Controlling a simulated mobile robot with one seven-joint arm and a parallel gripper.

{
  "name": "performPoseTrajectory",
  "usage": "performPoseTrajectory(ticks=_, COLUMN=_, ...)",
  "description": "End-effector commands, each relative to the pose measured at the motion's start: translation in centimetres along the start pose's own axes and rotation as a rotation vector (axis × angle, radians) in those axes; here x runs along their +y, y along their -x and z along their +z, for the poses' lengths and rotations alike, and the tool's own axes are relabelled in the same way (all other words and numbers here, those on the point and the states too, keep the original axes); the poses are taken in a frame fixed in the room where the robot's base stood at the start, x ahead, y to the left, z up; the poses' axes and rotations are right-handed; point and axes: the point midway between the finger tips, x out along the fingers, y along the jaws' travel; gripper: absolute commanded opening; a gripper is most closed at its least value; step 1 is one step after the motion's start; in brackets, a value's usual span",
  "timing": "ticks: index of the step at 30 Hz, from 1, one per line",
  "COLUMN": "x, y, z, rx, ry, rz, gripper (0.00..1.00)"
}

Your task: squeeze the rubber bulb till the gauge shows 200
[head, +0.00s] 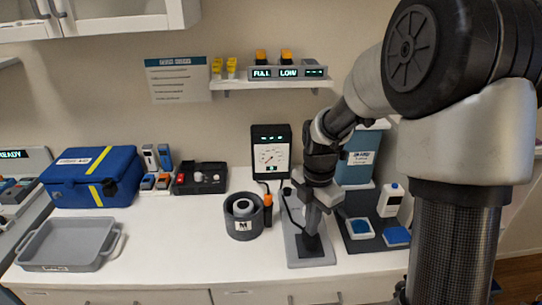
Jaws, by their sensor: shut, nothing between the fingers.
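The gauge (270,157) is a black box with a white dial and a small lit display above it, standing upright against the back wall. Its needle is too small to read. My gripper (312,231) points down over a grey plate (292,258) on the counter, right of the gauge. It is shut and empty. A dark block-like part (314,247) lies on the plate just below the fingertips. I cannot tell whether this is the rubber bulb or whether the fingers touch it. A dark cable or hose runs from near the gauge toward the plate, partly hidden by my arm.
A dark round cup marked M (243,229) and an orange-handled tool stand left of the plate. A dark tray (361,243) with blue pads lies to the right. A blue case (95,177) and grey tray (66,246) sit at left. Counter between them is clear.

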Motion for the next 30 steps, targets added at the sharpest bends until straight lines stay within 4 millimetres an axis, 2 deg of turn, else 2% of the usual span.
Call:
performPoseTrajectory(ticks=3, x=0.0, y=-1.0, z=0.0, rx=0.001, ry=0.000, rz=-0.001, gripper=0.00)
performPoseTrajectory(ticks=16, x=0.0, y=1.5, z=0.0, rx=0.001, ry=0.001, rz=0.000, gripper=0.00)
performPoseTrajectory(ticks=30, x=0.0, y=1.5, z=0.0, rx=0.000, ry=0.000, rz=0.000, gripper=0.00)
